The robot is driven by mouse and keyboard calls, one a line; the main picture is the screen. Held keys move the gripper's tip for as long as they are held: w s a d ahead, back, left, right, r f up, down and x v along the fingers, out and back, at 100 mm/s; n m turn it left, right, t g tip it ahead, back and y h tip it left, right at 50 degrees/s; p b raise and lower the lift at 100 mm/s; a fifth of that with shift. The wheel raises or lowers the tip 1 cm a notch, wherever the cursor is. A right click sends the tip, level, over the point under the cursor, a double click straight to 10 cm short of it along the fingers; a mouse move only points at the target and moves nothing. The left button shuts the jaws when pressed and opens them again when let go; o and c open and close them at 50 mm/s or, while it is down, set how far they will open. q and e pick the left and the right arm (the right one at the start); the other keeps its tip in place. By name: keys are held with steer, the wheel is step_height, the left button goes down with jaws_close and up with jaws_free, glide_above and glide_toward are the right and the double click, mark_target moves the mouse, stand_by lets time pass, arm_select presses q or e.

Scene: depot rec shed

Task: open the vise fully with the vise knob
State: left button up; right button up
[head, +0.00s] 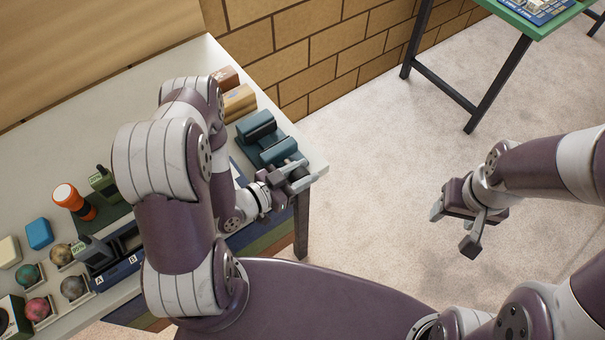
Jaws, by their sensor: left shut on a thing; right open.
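The teal vise (262,132) sits near the right end of the white table, with a gap visible between its two jaw blocks. My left gripper (297,177) is at the front side of the vise, by the table's right corner. It is shut on the vise knob, which is mostly hidden by the fingers. My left arm covers the middle of the table. My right gripper (458,226) is open and empty, above the carpet to the right of the table and well apart from the vise.
Wooden blocks (238,103) stand just behind the vise. A green table (540,18) stands far right; carpet between is clear.

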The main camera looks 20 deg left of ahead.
stand_by(0.3)
arm_select(q)
steer(key=o, duration=1)
steer(key=shift+c, duration=0.2)
steer(key=b+v, duration=0.2)
steer(key=v, duration=1)
steer(key=shift+s+a, duration=0.2)
steer(key=shift+s, duration=0.1)
